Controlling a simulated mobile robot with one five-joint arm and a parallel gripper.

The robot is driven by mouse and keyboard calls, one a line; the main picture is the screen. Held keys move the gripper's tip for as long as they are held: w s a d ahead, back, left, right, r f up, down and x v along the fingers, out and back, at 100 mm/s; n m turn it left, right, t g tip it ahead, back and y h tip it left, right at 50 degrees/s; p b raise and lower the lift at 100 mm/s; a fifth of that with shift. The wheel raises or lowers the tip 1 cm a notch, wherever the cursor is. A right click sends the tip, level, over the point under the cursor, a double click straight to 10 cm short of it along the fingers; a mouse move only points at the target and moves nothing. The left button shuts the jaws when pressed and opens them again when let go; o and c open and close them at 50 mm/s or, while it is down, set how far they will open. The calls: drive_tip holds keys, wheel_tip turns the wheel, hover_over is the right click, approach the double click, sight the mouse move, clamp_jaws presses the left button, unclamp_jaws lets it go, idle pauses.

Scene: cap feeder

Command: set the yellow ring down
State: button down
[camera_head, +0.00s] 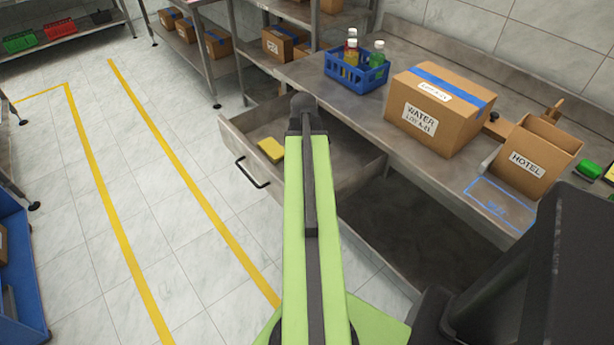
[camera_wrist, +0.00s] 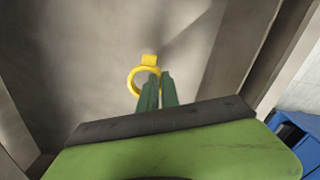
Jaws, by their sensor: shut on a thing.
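The yellow ring (camera_wrist: 132,80), a round band with a small tab on its far side, shows in the wrist view at the tips of my gripper (camera_wrist: 159,78). The two green fingers are shut on the ring's near right edge. Below it is the bare grey floor of the open drawer (camera_wrist: 90,45). I cannot tell whether the ring touches that floor or hangs above it.
On the bench (camera_head: 310,72) stand a blue crate (camera_head: 340,72) with bottles, a WATER carton (camera_head: 440,112) and an open HOTEL box (camera_head: 530,160). The drawer floor around the ring looks clear.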

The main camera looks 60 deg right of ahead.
wheel_tip(320, 180, down, 4)
drive_tip(key=b, duration=0.4)
drive_tip(key=shift+f, duration=0.2)
drive_tip(key=shift+r, duration=0.25)
drive_tip(key=shift+f, duration=0.25)
drive_tip(key=c, duration=1.6)
unclamp_jaws()
drive_tip(key=shift+r, duration=0.1)
wheel_tip(320, 180, up, 12)
drive_tip(key=p, duration=1.2)
drive_tip(key=shift+r, duration=0.25)
drive_tip(key=shift+f, duration=0.1)
